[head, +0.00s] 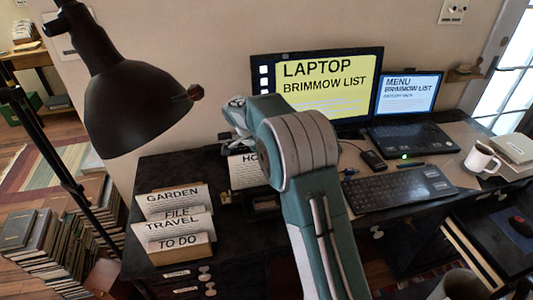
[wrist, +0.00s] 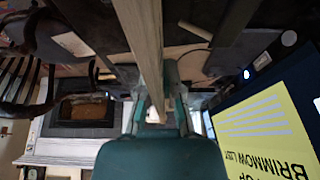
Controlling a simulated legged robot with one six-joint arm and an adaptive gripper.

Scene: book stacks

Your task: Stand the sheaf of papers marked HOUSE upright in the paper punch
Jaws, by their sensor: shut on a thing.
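The sheaf of papers marked HOUSE (head: 244,176) stands upright on the dark desk, left of the laptop monitor. Only the letters "HO" show; my arm hides the rest. My gripper (wrist: 156,100) is shut on the sheaf, which shows in the wrist view as a long pale edge (wrist: 141,28) running between the fingers. In the head view, my arm covers the fingertips. The black paper punch (head: 266,206) is partly visible at the sheaf's foot, mostly behind my arm. I cannot tell whether the sheaf's lower edge sits in it.
A holder with sheaves marked GARDEN, FILE, TRAVEL and TO DO (head: 178,243) stands left. A black lamp (head: 140,105) hangs over the desk's left end. The monitor (head: 335,85), laptop (head: 410,135), keyboard (head: 400,188) and mug (head: 481,158) are to the right.

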